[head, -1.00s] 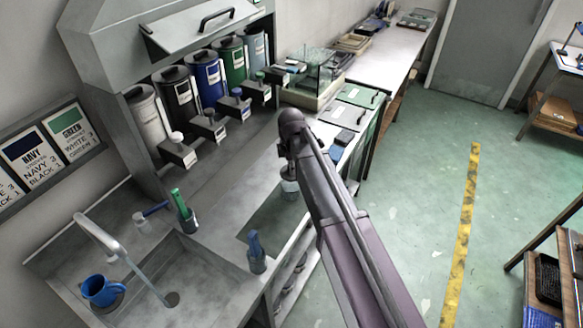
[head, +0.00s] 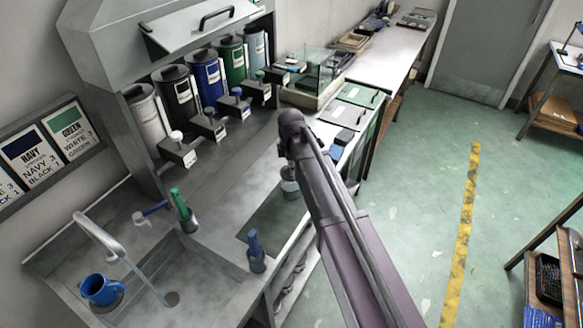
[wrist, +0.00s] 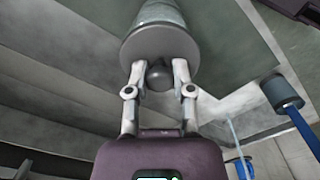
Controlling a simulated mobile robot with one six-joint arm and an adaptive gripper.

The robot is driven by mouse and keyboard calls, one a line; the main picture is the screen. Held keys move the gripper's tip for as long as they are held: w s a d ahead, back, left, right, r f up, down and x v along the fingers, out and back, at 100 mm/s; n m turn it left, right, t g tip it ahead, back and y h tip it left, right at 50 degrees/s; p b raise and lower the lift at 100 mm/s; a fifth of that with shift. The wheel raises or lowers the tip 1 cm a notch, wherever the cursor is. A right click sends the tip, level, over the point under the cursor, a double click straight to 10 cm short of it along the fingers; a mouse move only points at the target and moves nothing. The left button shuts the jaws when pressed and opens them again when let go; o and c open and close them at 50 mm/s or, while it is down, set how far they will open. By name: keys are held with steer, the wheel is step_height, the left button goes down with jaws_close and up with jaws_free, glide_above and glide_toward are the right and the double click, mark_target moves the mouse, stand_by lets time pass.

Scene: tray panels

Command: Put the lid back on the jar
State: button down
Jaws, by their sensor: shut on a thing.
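The jar (head: 289,187) is a small, pale, glassy cylinder on the counter, partly hidden by my arm in the head view. In the wrist view the jar (wrist: 158,12) shows just beyond the lid. The lid (wrist: 160,42) is a grey disc with a dark round knob (wrist: 159,76). My gripper (wrist: 159,74) is shut on the knob, one finger on each side. The lid lines up with the jar's mouth and looks on it or very close to it; I cannot tell if a gap is left. My arm hides most of my gripper in the head view.
A dark mat (head: 262,219) lies under the jar area. A holder with a blue handle (head: 256,252) and one with a green handle (head: 182,210) stand nearby. Lidded bins with dispensers (head: 178,92) line the back.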

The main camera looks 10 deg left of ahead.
stand_by(0.3)
steer(key=shift+c, duration=2)
jaws_free()
steer(key=o, duration=0.4)
steer(key=shift+r, duration=0.1)
steer(key=shift+r+p, duration=3.4)
steer(key=shift+p, duration=0.15)
jaws_close()
